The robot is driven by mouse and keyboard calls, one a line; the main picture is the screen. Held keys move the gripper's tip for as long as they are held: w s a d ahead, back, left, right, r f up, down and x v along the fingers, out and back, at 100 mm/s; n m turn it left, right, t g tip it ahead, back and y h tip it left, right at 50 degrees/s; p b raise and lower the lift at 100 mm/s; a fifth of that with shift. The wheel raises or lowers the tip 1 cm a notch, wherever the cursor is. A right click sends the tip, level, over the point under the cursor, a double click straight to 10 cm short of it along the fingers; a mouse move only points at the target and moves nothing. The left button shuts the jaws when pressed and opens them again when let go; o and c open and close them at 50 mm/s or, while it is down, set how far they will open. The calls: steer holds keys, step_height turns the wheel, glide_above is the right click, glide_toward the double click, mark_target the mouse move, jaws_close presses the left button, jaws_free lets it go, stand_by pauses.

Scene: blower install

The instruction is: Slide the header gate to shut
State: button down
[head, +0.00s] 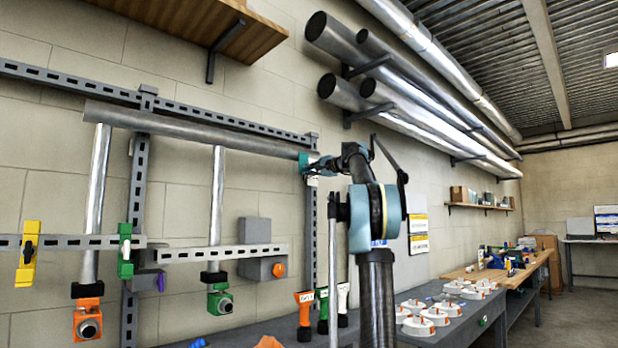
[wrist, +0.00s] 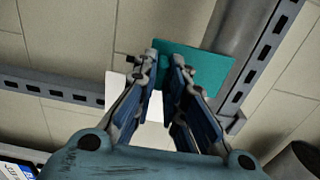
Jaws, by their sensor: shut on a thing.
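The header pipe (head: 200,127) runs along the wall rail at the upper left. A teal gate plate (head: 305,162) sits at its right end, and it also shows in the wrist view (wrist: 210,69). My gripper (head: 318,168) is at that plate. In the wrist view my gripper's fingers (wrist: 165,62) are close together with the plate between and behind their tips. They are shut on the teal gate. The fingers hide part of the plate, so how far it sits in the pipe cannot be told. A white piece (wrist: 152,107) shows behind the fingers.
A yellow gate (head: 28,255) and a green gate (head: 125,250) are at the lower rail on the left. Orange (head: 88,322) and green blowers (head: 220,300) hang below the drop pipes. A bench (head: 460,315) with white discs stands right of my arm.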

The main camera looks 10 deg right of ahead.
steer(key=shift+r, duration=1.6)
steer(key=c, duration=1.4)
jaws_free()
steer(key=shift+c, duration=0.2)
steer(key=shift+s, duration=0.1)
steer(key=v, duration=0.6)
